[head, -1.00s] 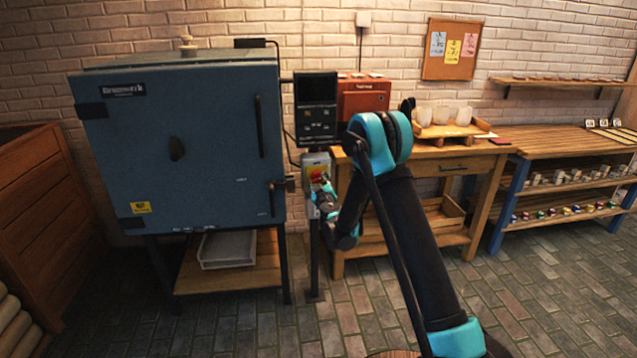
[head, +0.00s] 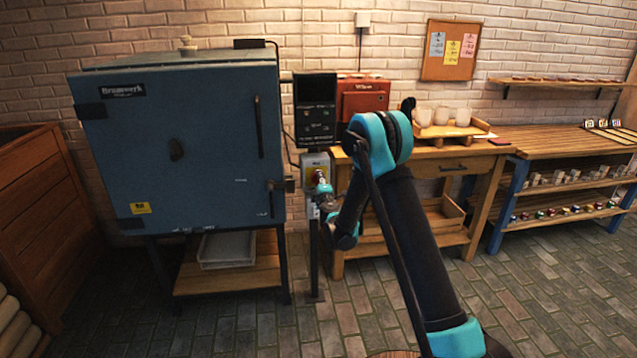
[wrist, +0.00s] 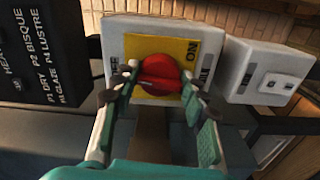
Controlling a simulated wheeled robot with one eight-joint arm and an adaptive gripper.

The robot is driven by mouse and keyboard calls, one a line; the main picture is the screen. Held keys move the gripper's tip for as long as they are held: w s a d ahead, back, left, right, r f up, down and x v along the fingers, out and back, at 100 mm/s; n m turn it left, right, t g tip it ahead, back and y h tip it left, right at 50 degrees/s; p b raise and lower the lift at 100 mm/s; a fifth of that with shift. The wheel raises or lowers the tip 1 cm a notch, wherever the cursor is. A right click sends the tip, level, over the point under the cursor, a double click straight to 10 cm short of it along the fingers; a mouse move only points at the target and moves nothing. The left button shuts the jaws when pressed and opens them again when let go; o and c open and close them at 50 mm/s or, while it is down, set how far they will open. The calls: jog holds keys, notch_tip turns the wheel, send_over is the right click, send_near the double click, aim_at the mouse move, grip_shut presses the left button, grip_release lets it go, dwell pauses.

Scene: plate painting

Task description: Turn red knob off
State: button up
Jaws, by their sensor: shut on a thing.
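The red knob (wrist: 160,70) sits on a yellow plate (wrist: 190,48) on a pale switch box (wrist: 115,32). In the wrist view, ON is printed right of the knob, and partly hidden lettering is at its left. My gripper (wrist: 157,90) has one finger on each side of the knob and is shut on it. The knob's raised grip lies roughly across the wrist picture, between the fingertips. In the head view the knob (head: 320,177) is small and partly covered by my gripper (head: 323,190), so its exact setting is unclear there.
The blue kiln (head: 190,145) stands just left of the switch box. A dark control panel (head: 315,110) is above it. A wooden workbench (head: 460,160) with cups stands to the right. A second box (wrist: 270,72) is beside the switch box in the wrist view.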

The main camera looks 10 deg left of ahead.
jog(key=shift+n, duration=0.6)
jog(key=o, duration=1.1)
jog(key=shift+o, duration=0.2)
jog(key=shift+s, duration=0.1)
jog(key=v, duration=0.7)
jog(key=shift+s, duration=0.2)
